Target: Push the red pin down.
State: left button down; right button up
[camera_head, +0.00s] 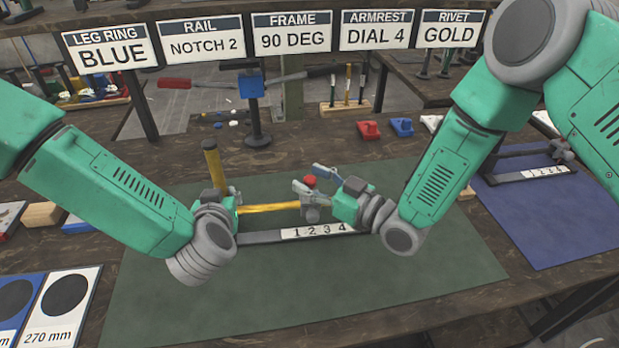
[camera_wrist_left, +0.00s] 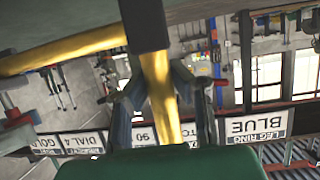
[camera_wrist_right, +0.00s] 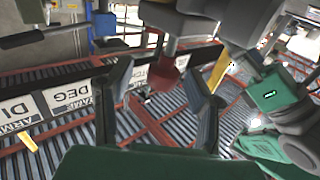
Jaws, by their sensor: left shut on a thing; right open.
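The red pin (camera_head: 310,181) stands on top of a small grey block (camera_head: 312,213) at the end of a gold horizontal bar (camera_head: 268,207). My right gripper (camera_head: 311,179) is open, with its fingers close about the pin. In the right wrist view the red pin (camera_wrist_right: 167,76) shows between the spread fingers (camera_wrist_right: 160,88); contact cannot be told. My left gripper (camera_head: 214,193) is shut on the upright gold tube (camera_head: 212,160). The gold tube also shows between its fingers in the left wrist view (camera_wrist_left: 162,90).
A rail with numbers 1 to 4 (camera_head: 318,231) lies on the green mat (camera_head: 300,290). Behind stand a blue-headed post (camera_head: 252,88) and red and blue blocks (camera_head: 402,126). A second numbered rail (camera_head: 545,173) lies on the blue mat at right. The front mat is clear.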

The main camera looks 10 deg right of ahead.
jog(key=shift+w+a, duration=0.15)
jog(key=shift+c, duration=0.4)
grip_shut()
jog(key=shift+f, duration=1.05)
jog(key=shift+o, duration=0.4)
grip_release()
jog(key=v, duration=1.2)
